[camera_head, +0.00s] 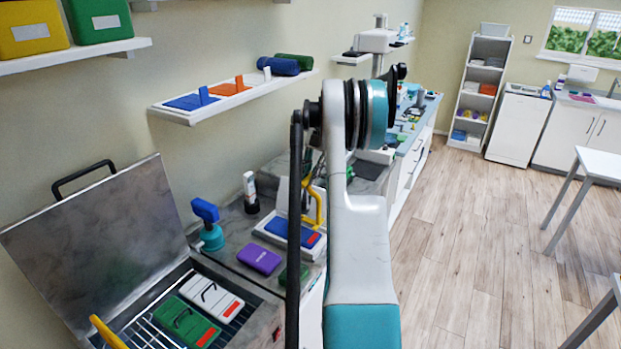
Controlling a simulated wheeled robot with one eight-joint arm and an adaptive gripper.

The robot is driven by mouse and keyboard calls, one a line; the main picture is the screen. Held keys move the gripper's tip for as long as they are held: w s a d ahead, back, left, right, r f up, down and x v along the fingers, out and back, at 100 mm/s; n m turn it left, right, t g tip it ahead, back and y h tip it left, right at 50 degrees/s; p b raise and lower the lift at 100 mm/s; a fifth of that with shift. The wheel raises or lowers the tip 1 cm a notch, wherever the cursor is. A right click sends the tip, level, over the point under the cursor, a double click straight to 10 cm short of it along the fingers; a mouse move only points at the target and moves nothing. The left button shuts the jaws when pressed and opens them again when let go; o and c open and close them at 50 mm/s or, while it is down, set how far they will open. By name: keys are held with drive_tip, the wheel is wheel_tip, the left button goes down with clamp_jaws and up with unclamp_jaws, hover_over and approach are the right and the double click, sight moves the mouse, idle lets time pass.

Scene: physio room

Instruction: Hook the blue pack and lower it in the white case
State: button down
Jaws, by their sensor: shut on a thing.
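A blue pack (290,232) with a red label lies flat within the rim of a shallow white case (262,237) on the grey counter, left of my arm. I cannot tell whether it rests fully on the case floor. A yellow curved piece (319,206) rises at the right end of the blue pack, partly covered by my arm; whether it touches the pack is unclear. My gripper is hidden behind my own arm, which fills the middle of the view.
An open metal box (100,235) at lower left holds a green pack (183,322) and a white pack (211,296) on a wire rack. A purple pack (259,260), a blue-headed teal tool (208,225) and a white-and-black device (250,192) stand close by. A wall shelf (235,98) overhangs the counter.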

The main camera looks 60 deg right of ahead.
drive_tip(key=shift+r+p, duration=1)
drive_tip(key=shift+r, duration=1.15)
